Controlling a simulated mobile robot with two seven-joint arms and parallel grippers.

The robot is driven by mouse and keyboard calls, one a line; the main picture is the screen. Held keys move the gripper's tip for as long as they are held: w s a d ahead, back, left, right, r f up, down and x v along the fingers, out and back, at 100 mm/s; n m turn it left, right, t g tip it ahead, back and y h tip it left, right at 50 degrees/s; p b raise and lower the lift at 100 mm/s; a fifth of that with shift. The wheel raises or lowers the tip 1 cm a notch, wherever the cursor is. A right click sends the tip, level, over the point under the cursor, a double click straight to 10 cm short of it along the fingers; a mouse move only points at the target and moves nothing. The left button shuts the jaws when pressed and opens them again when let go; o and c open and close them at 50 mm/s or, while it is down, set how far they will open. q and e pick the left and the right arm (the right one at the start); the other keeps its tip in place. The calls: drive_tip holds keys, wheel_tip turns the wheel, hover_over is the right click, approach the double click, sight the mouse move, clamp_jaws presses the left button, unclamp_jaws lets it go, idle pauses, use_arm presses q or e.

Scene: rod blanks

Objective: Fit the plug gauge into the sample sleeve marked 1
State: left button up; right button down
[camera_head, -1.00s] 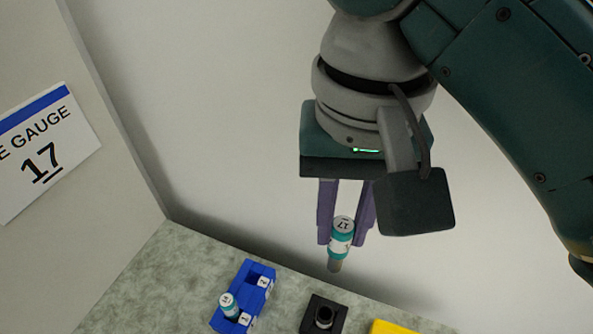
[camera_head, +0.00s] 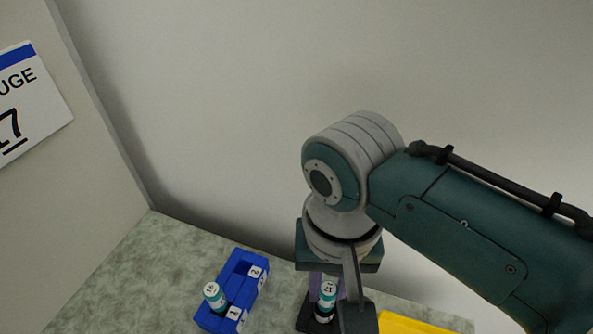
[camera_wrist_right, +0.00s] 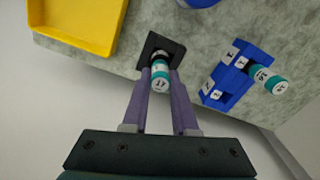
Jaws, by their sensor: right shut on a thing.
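My right gripper (camera_head: 327,290) is shut on a plug gauge (camera_head: 326,297), a teal and white cylinder marked 17. The gauge also shows between the purple fingers in the right wrist view (camera_wrist_right: 160,78). It is at the black block (camera_head: 304,319), which held a dark round sleeve in the earlier view. The block also shows in the right wrist view (camera_wrist_right: 151,44). The gauge's lower end is hidden, so I cannot tell how deep it sits in the sleeve. No number on the black block is readable. My left gripper is not in view.
A blue rack (camera_head: 211,322) with white number labels stands left of the black block. It holds another teal and white gauge (camera_head: 213,294), tilted. A yellow tray (camera_head: 405,325) lies to the right. A sign (camera_head: 25,100) hangs on the left wall. The tabletop at left is clear.

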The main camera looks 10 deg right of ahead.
drive_tip(key=shift+f, duration=0.3)
drive_tip(key=c, duration=0.7)
unclamp_jaws()
wheel_tip(320, 180, up, 12)
drive_tip(key=f+p, duration=0.1)
drive_tip(key=p, duration=0.3)
drive_tip(key=s+d+r+n+t, duration=0.1)
drive_tip(key=s+d+n, duration=0.1)
drive_tip(key=s+d, duration=0.2)
drive_tip(key=s+d+r+n+t, duration=0.2)
drive_tip(key=s+d, duration=0.3)
drive_tip(key=s, duration=0.3)
drive_tip(key=shift+s+d+r+n+t, duration=0.2)
drive_tip(key=shift+r+n+t, duration=0.1)
drive_tip(key=shift+n, duration=0.3)
